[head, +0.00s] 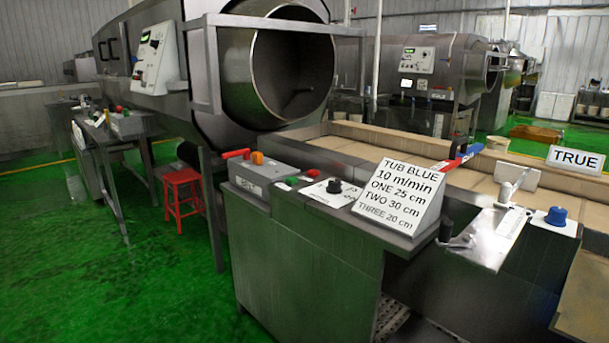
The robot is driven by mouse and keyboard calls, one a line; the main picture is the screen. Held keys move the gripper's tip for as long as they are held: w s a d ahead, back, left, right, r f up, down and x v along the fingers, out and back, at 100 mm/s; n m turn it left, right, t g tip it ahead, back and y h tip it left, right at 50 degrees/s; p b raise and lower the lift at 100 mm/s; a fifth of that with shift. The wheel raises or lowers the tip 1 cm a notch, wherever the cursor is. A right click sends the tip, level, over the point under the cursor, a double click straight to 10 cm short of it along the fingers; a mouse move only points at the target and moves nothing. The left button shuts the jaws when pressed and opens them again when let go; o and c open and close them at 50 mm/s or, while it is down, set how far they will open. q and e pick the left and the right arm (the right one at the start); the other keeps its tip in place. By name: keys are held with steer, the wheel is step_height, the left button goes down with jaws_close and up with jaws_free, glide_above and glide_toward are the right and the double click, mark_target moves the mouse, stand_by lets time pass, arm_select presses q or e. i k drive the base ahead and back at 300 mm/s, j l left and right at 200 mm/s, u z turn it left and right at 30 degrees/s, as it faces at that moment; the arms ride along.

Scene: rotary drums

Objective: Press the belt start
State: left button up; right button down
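A grey control box (264,180) stands on the left end of the metal cabinet in front of me. A label on its front is too small to read surely. An orange button (257,158) and a red lever-like part (236,154) are at its far left end. Which part is the belt start, I cannot tell from any readable marking. Neither of my grippers is in view.
Right of the box are a panel with a black knob (334,186) and a sloped sign (398,197) reading "TUB BLUE 10 m/min". A red stool (183,190) stands left, on open green floor.

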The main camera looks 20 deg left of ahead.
mark_target(291, 180)
steer(key=i+j+z, duration=0.1)
steer(key=j, duration=0.25)
steer(key=i+j+z, duration=0.1)
steer(key=i+j, duration=0.15)
steer(key=i+j+z, duration=0.1)
steer(key=j, duration=0.4)
steer(key=i+j+z, duration=0.1)
steer(key=i+j, duration=0.15)
steer(key=j, duration=0.15)
steer(key=i+j, duration=0.15)
steer(key=j, duration=0.2)
steer(key=i+j, duration=0.15)
steer(key=j, duration=0.25)
steer(key=i+j, duration=0.1)
steer(key=j, duration=0.25)
steer(key=i+j, duration=0.15)
steer(key=j, duration=0.2)
steer(key=i+j, duration=0.15)
steer(key=j, duration=0.25)
steer(key=i+j, duration=0.15)
steer(key=j, duration=0.2)
steer(key=z, duration=0.05)
